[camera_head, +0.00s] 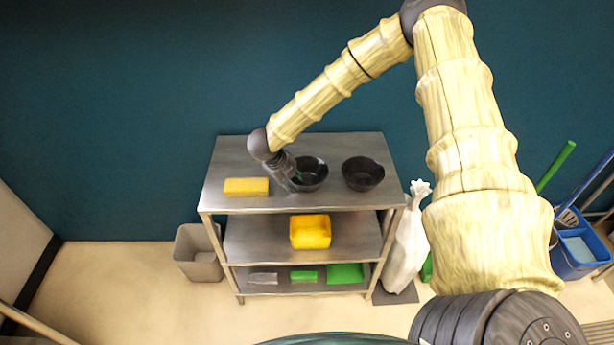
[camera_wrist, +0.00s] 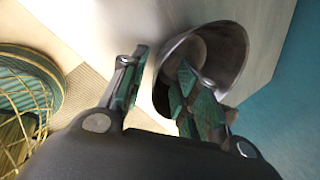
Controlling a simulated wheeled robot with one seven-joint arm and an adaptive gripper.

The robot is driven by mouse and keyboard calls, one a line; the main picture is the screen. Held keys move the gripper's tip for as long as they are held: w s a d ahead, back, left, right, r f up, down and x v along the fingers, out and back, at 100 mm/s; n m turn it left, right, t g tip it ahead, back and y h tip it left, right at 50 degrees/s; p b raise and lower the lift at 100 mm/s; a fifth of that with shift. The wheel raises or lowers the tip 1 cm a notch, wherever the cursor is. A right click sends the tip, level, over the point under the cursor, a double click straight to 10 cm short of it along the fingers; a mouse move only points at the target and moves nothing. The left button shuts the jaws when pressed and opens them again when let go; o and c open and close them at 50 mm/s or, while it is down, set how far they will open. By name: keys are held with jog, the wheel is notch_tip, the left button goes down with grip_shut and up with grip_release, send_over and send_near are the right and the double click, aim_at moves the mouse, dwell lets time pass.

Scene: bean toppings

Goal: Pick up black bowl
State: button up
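Two black bowls stand on the top shelf in the head view: a left one (camera_head: 315,172) and a right one (camera_head: 363,174). My gripper (camera_head: 295,180) reaches down at the left side of the left bowl. In the wrist view my gripper (camera_wrist: 163,80) is open around the near wall of a dark bowl (camera_wrist: 230,48). One finger is outside the bowl and the other overlaps its opening. A gap shows between the outer finger and the rim, and I see no grip on the wall. The fingers hide part of the bowl.
A yellow sponge (camera_head: 246,187) lies left of my gripper on the metal shelf (camera_head: 340,142). A yellow container (camera_head: 310,232) is on the middle shelf; green items (camera_head: 345,273) are below. A grey bin (camera_head: 199,252) and white bag (camera_head: 407,245) flank the shelf.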

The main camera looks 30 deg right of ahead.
jog(key=shift+d+f, duration=0.2)
jog(key=shift+f, duration=0.25)
grip_shut()
jog(key=shift+r, duration=0.15)
